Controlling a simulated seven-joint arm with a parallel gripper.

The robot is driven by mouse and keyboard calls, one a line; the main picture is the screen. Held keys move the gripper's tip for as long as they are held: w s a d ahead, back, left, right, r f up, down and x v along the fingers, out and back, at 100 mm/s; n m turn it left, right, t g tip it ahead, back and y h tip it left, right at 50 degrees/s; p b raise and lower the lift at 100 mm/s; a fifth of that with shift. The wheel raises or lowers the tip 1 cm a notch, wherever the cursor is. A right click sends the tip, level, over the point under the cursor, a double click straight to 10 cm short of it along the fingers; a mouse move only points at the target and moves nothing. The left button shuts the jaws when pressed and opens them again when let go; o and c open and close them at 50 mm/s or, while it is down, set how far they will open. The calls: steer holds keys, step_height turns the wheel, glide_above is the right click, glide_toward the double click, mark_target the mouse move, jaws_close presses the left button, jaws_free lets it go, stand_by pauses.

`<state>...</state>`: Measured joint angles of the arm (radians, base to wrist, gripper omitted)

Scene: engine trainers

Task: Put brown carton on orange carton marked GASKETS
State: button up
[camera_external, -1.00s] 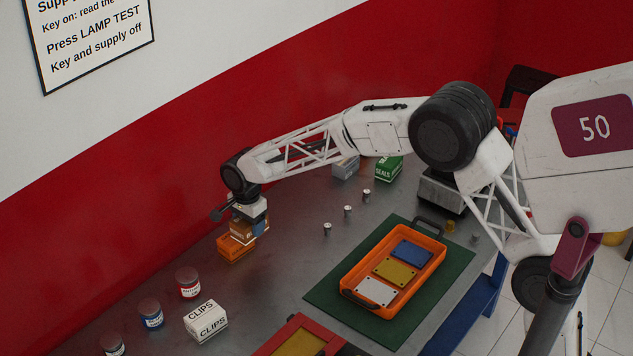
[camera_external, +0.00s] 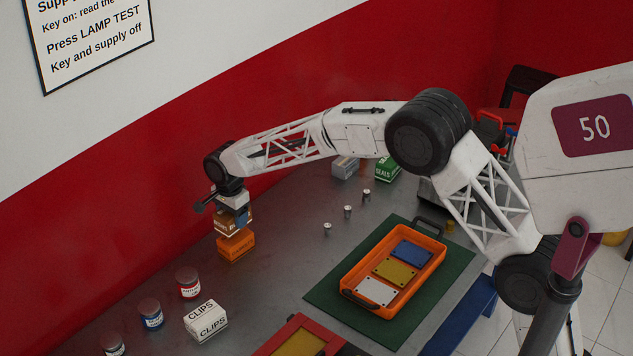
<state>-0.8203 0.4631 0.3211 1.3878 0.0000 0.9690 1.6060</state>
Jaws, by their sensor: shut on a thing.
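The orange carton (camera_external: 236,246) stands on the grey bench near the red wall; its print is too small to read surely. My gripper (camera_external: 236,212) is over it, pointing down, and is shut on the brown carton (camera_external: 233,223). The brown carton is right above the orange carton in the picture, roughly lined up with it. I cannot tell whether the two touch or a small gap remains.
A white CLIPS carton (camera_external: 206,321) and several jars, one red-labelled (camera_external: 188,283), stand in front. An orange tray (camera_external: 393,270) with plates lies on a green mat (camera_external: 449,290). Small cans (camera_external: 347,211), a grey carton (camera_external: 345,167) and a green SEALS carton (camera_external: 388,168) are further back.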

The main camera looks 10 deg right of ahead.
steer(key=shift+f, duration=1.7)
steer(key=shift+f, duration=0.15)
steer(key=o, duration=1.1)
step_height(320, 180, up, 12)
steer(key=shift+r, duration=0.15)
